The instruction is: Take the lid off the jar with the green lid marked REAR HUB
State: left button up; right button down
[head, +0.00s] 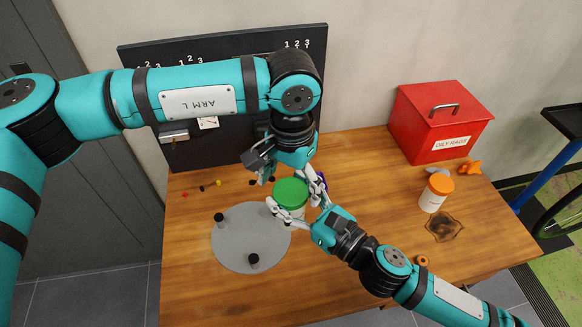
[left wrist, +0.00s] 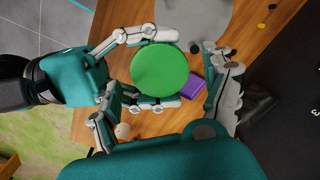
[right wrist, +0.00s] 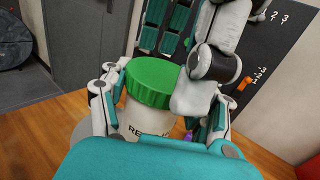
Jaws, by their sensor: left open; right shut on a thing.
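The white jar (head: 289,213) with the green lid (head: 291,190) stands upright by the grey disc; I cannot tell whether it touches the table. The lid is on it. My right gripper (head: 296,203) is shut on the jar, a finger on each side. In the right wrist view the jar's label (right wrist: 148,131) is partly hidden and starts with "RE". My left gripper (head: 289,176) is open above the lid and points down. In the left wrist view its fingers are spread on either side of the lid (left wrist: 159,69), apart from it at least on the right.
A grey disc (head: 237,243) with black posts lies left of the jar. A purple thing (left wrist: 193,87) is close beside it. A white jar with an orange lid (head: 436,193), a dark stain (head: 444,228) and a red OILY RAGS box (head: 440,122) are at right. The front table is clear.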

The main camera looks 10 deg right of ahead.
pick_arm(q)
jog(key=shift+f, duration=0.65)
jog(key=c, duration=1.1)
jog(key=o, duration=1.1)
jog(key=shift+o, duration=0.2)
jog(key=shift+r, duration=2.3)
